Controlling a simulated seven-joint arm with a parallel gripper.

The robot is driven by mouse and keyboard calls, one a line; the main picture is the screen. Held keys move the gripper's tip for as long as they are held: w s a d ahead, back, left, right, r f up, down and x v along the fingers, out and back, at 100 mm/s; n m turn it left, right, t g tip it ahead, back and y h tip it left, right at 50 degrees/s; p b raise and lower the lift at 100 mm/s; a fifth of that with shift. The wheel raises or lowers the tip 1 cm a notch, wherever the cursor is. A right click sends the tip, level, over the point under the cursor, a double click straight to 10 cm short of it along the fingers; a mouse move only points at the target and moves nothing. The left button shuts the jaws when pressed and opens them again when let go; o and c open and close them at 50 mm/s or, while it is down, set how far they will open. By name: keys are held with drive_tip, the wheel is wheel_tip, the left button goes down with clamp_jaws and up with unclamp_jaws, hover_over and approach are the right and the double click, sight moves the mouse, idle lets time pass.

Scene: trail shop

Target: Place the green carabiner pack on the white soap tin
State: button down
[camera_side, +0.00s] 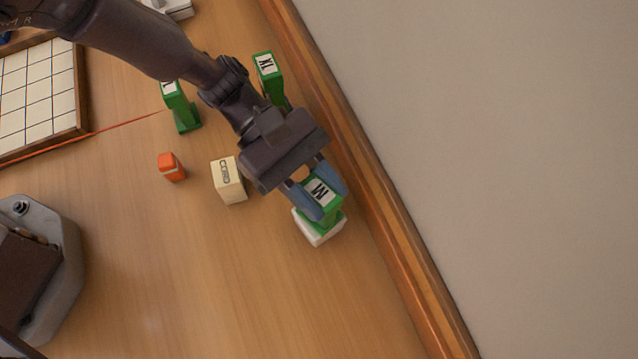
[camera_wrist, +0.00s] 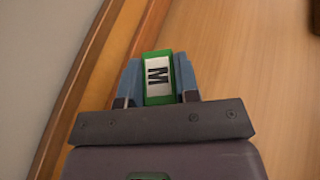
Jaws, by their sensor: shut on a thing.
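The green carabiner pack (camera_side: 325,215), with a white label marked M, is between the fingers of my gripper (camera_side: 320,189). My gripper is shut on it. In the side view the pack stands upright over the white soap tin (camera_side: 322,236), which shows as a white block under it. The pack looks to rest on the tin, but I cannot tell whether a small gap is left. In the wrist view the pack (camera_wrist: 158,77) sits between the two blue fingertips; the tin is hidden there.
Two other green packs stand behind, one (camera_side: 183,112) left of my arm and one (camera_side: 267,72) by the wall edge. A cream box (camera_side: 229,180) and an orange item (camera_side: 171,167) stand left of my gripper. A raised wooden edge (camera_side: 385,235) runs close on the right. The front table is clear.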

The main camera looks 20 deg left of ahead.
drive_tip(key=c, duration=0.8)
unclamp_jaws()
drive_tip(key=shift+c, duration=0.2)
drive_tip(key=shift+r, duration=0.1)
drive_tip(key=v, duration=0.4)
drive_tip(key=shift+w+a+r, duration=0.1)
drive_tip(key=shift+w+a, duration=0.1)
wheel_tip(320, 180, up, 7)
drive_tip(key=shift+a, duration=0.25)
drive_tip(key=shift+r, duration=0.1)
